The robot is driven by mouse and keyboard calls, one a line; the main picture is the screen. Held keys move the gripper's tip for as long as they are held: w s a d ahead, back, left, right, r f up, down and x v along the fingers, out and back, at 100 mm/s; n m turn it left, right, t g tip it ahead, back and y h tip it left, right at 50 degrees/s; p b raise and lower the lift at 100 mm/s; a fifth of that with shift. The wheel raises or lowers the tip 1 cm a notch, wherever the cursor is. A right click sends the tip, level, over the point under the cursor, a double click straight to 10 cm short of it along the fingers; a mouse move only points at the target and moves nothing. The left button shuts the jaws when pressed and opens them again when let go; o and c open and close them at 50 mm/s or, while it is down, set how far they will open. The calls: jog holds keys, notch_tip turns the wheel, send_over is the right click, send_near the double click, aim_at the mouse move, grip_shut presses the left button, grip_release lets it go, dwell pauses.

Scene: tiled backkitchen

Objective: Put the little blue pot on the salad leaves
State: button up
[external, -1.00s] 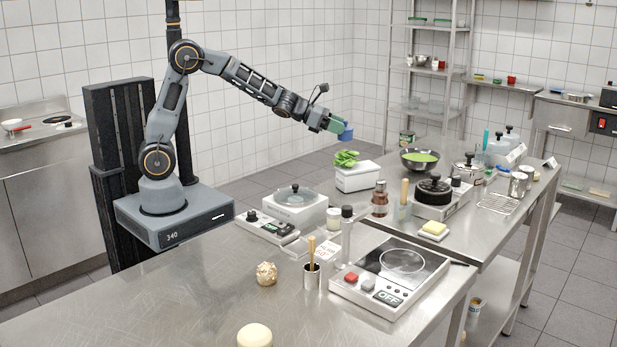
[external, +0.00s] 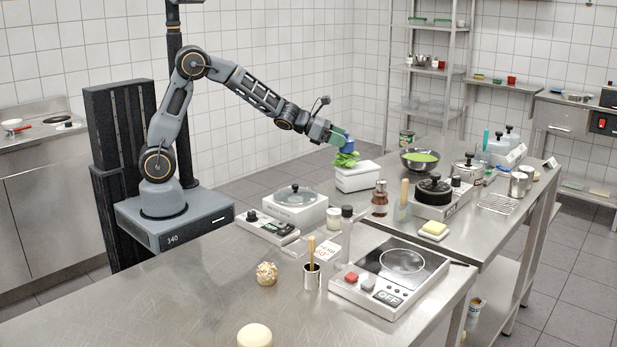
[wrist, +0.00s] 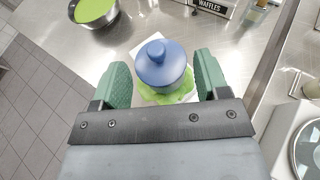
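The little blue pot (wrist: 162,66) has a round knobbed lid and sits between the green fingers of my gripper (wrist: 163,76) in the wrist view. The green salad leaves (wrist: 152,96) show under and around the pot. In the external view the blue pot (external: 347,145) is at the tips of my gripper (external: 341,138), right over the salad leaves (external: 345,160), and it seems to touch them. The leaves lie on a white tub (external: 357,179). The pot's underside is hidden.
A dark bowl of green food (external: 420,160) stands behind the tub to the right. A white scale-like appliance (external: 295,207), a brown bottle (external: 380,198) and a black-lidded pot (external: 433,189) stand nearer. The steel counter (external: 190,290) in front is mostly clear.

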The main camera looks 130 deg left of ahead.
jog(key=shift+o, duration=0.7)
jog(key=shift+r+p, duration=0.25)
jog(key=shift+p, duration=0.05)
jog(key=v, duration=1.2)
jog(key=shift+b, duration=0.4)
